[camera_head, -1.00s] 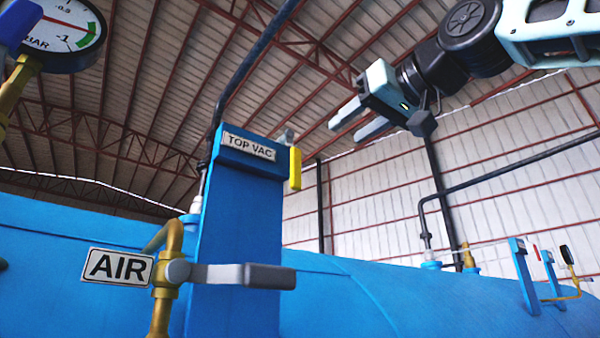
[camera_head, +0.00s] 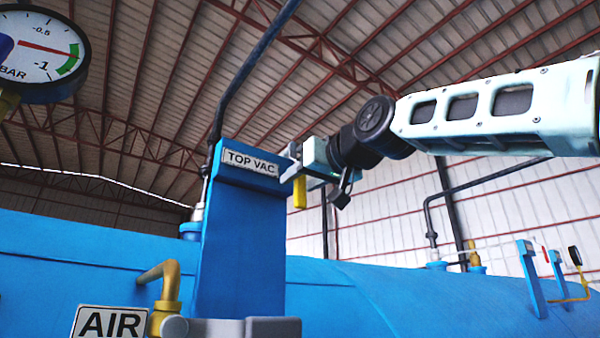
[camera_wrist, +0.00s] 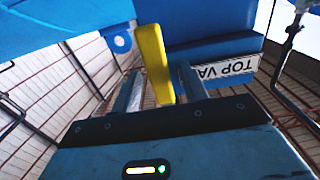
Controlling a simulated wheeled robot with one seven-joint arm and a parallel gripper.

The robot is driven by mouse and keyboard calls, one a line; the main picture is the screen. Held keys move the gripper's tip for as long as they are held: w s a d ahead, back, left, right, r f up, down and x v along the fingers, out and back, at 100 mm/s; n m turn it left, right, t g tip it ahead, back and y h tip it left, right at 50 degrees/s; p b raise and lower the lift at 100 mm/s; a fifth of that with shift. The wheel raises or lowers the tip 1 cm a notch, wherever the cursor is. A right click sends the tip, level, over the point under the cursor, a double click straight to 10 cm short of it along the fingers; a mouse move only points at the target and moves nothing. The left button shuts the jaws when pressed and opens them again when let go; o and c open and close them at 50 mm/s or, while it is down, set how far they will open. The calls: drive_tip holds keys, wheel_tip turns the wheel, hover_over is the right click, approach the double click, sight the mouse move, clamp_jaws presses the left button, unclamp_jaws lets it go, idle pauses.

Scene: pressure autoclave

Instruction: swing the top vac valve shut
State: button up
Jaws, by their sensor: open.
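The top vac valve's yellow handle (camera_head: 300,191) hangs down at the right side of the blue post (camera_head: 240,245) with the TOP VAC label (camera_head: 250,161). My gripper (camera_head: 300,165) is at the post's upper right, right at the valve, partly hiding it. In the wrist view, the yellow handle (camera_wrist: 154,62) stands between the two open fingers of my gripper (camera_wrist: 157,88). The label (camera_wrist: 227,70) shows to the right there. I cannot tell whether a finger touches the handle.
The AIR label (camera_head: 108,322) and its brass pipe (camera_head: 165,280) with a grey lever (camera_head: 245,328) are at the lower left. A pressure gauge (camera_head: 42,55) is at the upper left. Another blue post (camera_head: 531,275) stands far right on the blue vessel (camera_head: 400,300).

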drive_tip(key=shift+w+a, duration=0.3)
drive_tip(key=shift+w, duration=0.15)
clamp_jaws()
